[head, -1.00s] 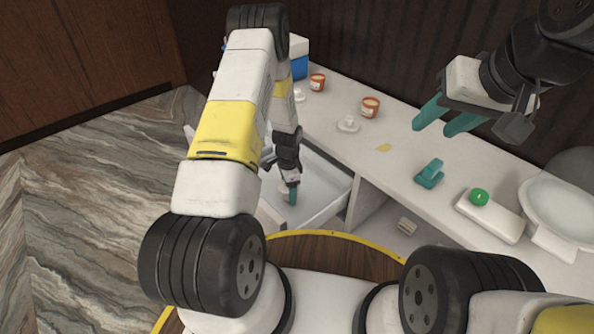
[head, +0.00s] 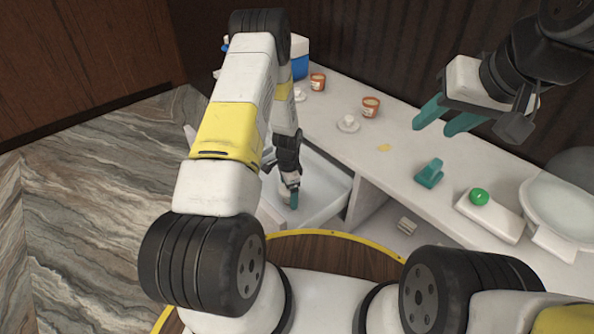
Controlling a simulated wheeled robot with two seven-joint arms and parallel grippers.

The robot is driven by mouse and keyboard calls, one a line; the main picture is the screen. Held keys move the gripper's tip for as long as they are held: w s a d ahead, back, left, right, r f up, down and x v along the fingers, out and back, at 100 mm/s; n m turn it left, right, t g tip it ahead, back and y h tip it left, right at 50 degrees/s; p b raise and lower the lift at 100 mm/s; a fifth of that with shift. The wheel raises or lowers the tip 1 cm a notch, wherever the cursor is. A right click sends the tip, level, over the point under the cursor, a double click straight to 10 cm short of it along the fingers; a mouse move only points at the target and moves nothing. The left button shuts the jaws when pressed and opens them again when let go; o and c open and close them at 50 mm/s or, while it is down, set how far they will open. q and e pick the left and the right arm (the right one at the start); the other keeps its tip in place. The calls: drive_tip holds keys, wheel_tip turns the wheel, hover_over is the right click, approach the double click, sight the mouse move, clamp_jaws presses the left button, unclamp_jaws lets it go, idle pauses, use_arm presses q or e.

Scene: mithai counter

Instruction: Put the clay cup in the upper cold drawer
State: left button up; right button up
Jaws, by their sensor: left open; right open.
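The open drawer (head: 326,208) is white inside and sticks out from the front of the counter. My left gripper (head: 292,201) reaches down into it with teal fingertips low near its floor; its jaws are open. A small pale patch shows beside these fingers, but I cannot tell whether it is a cup or part of the gripper. Two orange-brown cups with pale labels stand upright on the counter: one near the back (head: 317,82), one nearer (head: 370,107). My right gripper (head: 445,118) is open and empty above the counter at the right.
A white knobbed piece on a saucer (head: 348,124), a yellow scrap (head: 384,148), a teal block (head: 429,174) and a white slab (head: 488,217) with a green ball (head: 479,197) lie on the counter. A blue-and-white box (head: 299,62) is at the back.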

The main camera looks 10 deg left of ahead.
use_arm(q)
wheel_tip(320, 180, up, 12)
drive_tip(key=shift+f, duration=0.25)
drive_tip(key=s+r+n+t+h, duration=0.1)
drive_tip(key=s+r+n+t, duration=0.15)
drive_tip(key=r, duration=1.05)
drive_tip(key=s+r+n+t, duration=0.1)
drive_tip(key=s+r+n, duration=0.25)
drive_tip(key=r, duration=0.95)
drive_tip(key=s+d+r+n+t, duration=0.1)
drive_tip(key=s+r+n, duration=0.1)
drive_tip(key=s+r, duration=0.4)
drive_tip(key=s+d+r+n+t+h, duration=0.1)
drive_tip(key=s+r+n, duration=0.2)
drive_tip(key=s, duration=0.9)
wheel_tip(320, 180, up, 4)
drive_tip(key=shift+s+f+n+t, duration=0.25)
drive_tip(key=shift+n+t, duration=0.05)
drive_tip(key=shift+t, duration=0.05)
drive_tip(key=shift+c, duration=0.4)
